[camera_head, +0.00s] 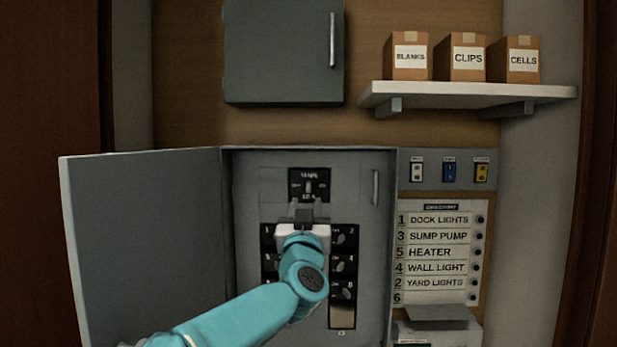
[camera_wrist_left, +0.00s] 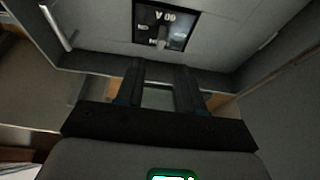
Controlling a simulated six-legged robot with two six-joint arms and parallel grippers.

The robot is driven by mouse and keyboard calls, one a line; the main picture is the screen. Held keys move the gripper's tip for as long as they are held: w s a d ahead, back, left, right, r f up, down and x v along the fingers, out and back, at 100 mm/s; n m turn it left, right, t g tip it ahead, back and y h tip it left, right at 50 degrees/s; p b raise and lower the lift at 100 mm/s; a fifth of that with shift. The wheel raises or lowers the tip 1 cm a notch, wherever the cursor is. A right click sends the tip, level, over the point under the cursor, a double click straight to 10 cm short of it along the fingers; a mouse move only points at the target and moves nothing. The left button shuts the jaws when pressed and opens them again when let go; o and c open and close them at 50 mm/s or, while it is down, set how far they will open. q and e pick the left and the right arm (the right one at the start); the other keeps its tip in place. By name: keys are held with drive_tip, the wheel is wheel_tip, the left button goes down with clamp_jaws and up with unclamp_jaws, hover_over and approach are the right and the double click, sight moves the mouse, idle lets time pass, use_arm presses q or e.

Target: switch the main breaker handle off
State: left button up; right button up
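The main breaker (camera_head: 297,183) is a black plate with a small grey handle (camera_head: 309,187), high in the open grey panel. In the left wrist view the main breaker (camera_wrist_left: 180,21) is at the top, upside down, with its grey handle (camera_wrist_left: 162,42) sticking out. My left gripper (camera_head: 308,204) is just below the main breaker in the head view. In the left wrist view my left gripper (camera_wrist_left: 160,68) has its two dark fingers apart with nothing between them, and the handle lies beyond their tips. The handle's exact setting is too small to read. My right gripper is not in view.
The panel door (camera_head: 145,245) stands open at the left. Numbered breakers (camera_head: 344,240) sit below the main breaker, partly hidden by my left arm. A directory board (camera_head: 440,252) is at the right. A shelf (camera_head: 465,91) with several boxes and a green cabinet (camera_head: 280,52) are above.

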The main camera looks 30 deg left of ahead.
sight(308, 186)
use_arm(q)
drive_tip(key=p+x, duration=0.5)
drive_tip(key=x, duration=0.3)
drive_tip(key=shift+w+a+r, duration=0.15)
drive_tip(key=shift+r, duration=0.15)
drive_tip(key=shift+f, duration=0.1)
clamp_jaws()
